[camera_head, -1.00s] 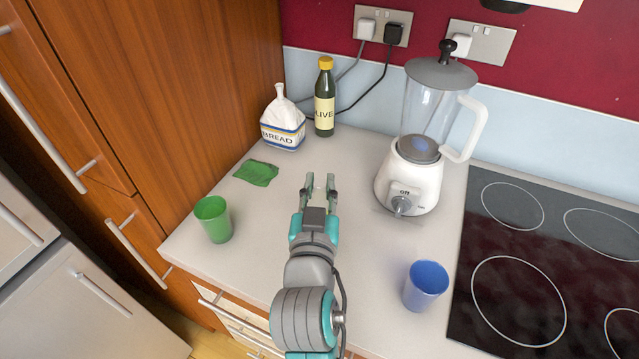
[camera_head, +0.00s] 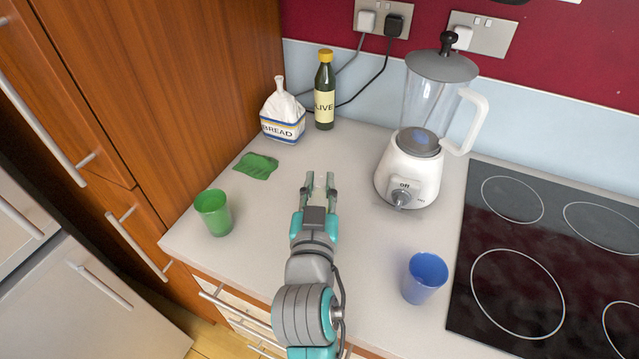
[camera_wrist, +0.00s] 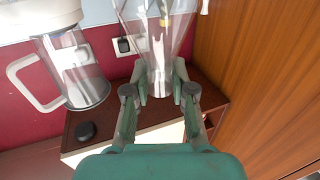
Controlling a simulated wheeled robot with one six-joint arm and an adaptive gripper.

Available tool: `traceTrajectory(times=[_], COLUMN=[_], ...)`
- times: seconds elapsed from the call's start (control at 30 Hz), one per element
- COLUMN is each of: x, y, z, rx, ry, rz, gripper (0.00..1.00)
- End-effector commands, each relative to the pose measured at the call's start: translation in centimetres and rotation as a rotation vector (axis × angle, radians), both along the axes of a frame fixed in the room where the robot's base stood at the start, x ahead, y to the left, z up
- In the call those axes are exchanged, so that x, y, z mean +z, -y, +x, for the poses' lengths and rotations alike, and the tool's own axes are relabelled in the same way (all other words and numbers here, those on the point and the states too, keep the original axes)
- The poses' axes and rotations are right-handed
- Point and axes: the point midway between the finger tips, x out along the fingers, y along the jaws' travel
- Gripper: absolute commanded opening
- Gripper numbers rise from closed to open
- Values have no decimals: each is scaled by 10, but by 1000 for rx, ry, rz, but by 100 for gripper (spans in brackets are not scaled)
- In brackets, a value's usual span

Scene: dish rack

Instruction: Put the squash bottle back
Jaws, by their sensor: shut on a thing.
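My gripper (camera_head: 319,181) is over the middle of the counter in the head view, its fingers a small gap apart. In the wrist view my gripper (camera_wrist: 160,88) is closed around a clear, see-through thing (camera_wrist: 153,42), wider towards the picture's top. I cannot tell from its outline whether this is the squash bottle, and it hardly shows in the head view. A dark bottle (camera_head: 324,104) with a yellow cap and a label reading "LIVE" stands upright at the back, beyond my gripper and apart from it.
A bread bag (camera_head: 283,118) stands left of the dark bottle. A green cloth (camera_head: 256,166) and green cup (camera_head: 214,212) are left of my gripper. A blender (camera_head: 410,178), blue cup (camera_head: 425,278) and hob (camera_head: 560,255) are to the right.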

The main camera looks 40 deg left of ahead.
Motion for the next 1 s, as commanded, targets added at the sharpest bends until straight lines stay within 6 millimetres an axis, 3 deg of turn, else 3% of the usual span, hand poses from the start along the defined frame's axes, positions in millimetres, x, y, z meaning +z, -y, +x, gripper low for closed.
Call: traceTrajectory(times=[0.5, 0.53, 0.63, 1.0], x=[-5, -5, -5, -6], y=[0, 0, 0, 2], z=[0, 0, 0, -3], rx=[0, 0, 0, 0], ry=[1, 1, 1, -1], rz=[1, 1, 1, -1], gripper=[0, 29, 53, 53])
